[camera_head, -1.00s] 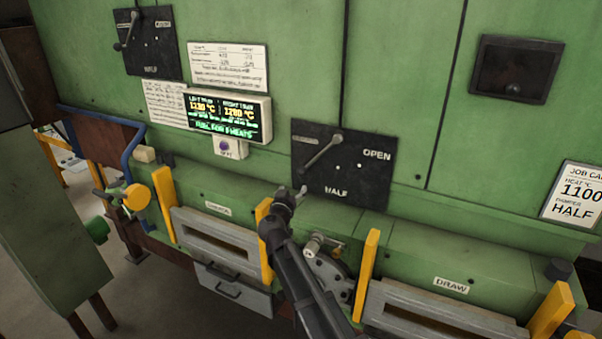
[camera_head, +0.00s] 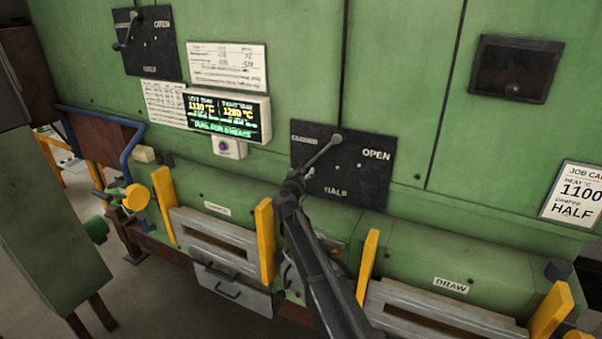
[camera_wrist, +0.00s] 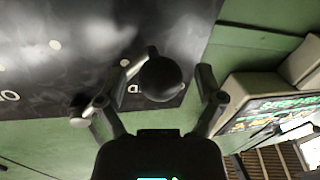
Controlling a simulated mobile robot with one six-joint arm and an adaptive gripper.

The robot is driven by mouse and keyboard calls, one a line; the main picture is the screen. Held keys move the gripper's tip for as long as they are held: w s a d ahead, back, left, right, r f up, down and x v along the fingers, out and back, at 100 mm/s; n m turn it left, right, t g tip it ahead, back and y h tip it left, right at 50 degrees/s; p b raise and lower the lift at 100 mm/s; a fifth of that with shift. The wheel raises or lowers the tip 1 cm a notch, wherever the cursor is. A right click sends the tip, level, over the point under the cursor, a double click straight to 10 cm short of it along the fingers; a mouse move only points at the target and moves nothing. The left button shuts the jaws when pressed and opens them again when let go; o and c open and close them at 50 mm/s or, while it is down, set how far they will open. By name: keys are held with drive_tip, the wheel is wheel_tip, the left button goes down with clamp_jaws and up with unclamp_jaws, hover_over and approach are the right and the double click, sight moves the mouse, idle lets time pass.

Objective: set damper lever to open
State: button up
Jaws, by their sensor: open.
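The black damper plate (camera_head: 372,185) is on the green furnace front, marked OPEN at right, HALF at bottom and a faint label at upper left. Its grey lever (camera_head: 322,152) slants from upper right to lower left, on the faint label's side, away from OPEN. My gripper (camera_head: 296,178) is at the lever's lower-left end and partly hides it. In the wrist view, a dark round knob (camera_wrist: 160,78) appears between the spread fingers of my gripper (camera_wrist: 170,85). Whether a finger touches it, I cannot tell.
A second black lever plate (camera_head: 150,50) is at upper left. A lit temperature display (camera_head: 228,115) is left of the damper plate. A job card (camera_head: 575,195) at right reads damper HALF. Yellow posts (camera_head: 265,240) stick out below, beside my arm.

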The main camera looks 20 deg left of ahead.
drive_tip(key=shift+c, duration=0.2)
clamp_jaws()
